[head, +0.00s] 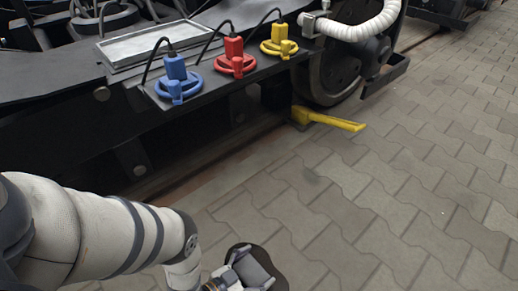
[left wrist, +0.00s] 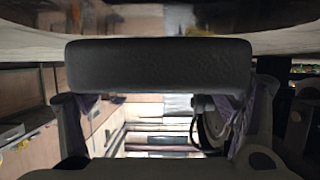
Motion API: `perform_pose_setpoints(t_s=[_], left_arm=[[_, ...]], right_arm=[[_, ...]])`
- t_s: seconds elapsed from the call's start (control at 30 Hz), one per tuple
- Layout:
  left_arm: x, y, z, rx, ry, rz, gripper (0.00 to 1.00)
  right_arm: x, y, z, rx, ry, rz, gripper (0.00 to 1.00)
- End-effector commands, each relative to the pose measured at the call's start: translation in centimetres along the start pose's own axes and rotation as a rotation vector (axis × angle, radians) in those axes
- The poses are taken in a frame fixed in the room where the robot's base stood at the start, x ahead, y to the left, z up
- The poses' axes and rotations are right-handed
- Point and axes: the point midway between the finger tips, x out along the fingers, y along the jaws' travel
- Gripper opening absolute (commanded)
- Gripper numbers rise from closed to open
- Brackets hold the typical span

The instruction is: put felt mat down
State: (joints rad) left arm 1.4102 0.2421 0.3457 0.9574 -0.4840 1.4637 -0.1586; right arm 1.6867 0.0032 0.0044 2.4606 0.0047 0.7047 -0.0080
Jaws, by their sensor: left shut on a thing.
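My left gripper (head: 250,272) is low at the bottom edge of the head view, over the paving. It is shut on a dark, rounded thing (head: 272,259), which looks like the felt mat and shows partly around the fingers. In the left wrist view a dark grey, soft-edged slab (left wrist: 160,65) spans across in front of both fingers. The head view cuts off part of the gripper, and I cannot tell how far the mat is above the ground. My right gripper is not in view.
The dark bogie frame (head: 60,135) runs along the left and top. It carries a grey tray (head: 150,44) and blue (head: 178,82), red (head: 235,60) and yellow (head: 279,42) connectors. A yellow chock (head: 330,120) lies by the wheel (head: 328,72). Paving (head: 400,190) at right is clear.

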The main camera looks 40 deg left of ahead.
Motion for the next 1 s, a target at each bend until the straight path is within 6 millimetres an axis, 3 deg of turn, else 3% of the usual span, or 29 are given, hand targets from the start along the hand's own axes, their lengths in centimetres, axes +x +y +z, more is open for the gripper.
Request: perform_pose_setpoints(t_s=[0.07,0.77,0.8,0.83,0.87,1.0], left_arm=[[0.5,0.0,0.9,0.001,0.003,-0.001,0.56],[0.9,0.0,1.9,0.002,0.003,0.000,0.56],[0.9,0.0,1.9,0.002,0.002,0.000,0.87],[0.9,0.0,1.9,0.002,0.002,0.000,0.94],[0.9,0.0,1.9,0.002,0.002,0.000,1.00],[0.9,0.0,1.9,0.003,0.001,0.000,1.00]], right_arm=[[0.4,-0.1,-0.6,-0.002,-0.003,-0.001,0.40],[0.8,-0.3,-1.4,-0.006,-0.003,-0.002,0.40],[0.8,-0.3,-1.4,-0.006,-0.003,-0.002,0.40],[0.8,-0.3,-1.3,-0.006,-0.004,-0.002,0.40],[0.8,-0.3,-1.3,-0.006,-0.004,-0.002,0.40],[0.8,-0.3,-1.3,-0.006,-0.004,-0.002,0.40]])
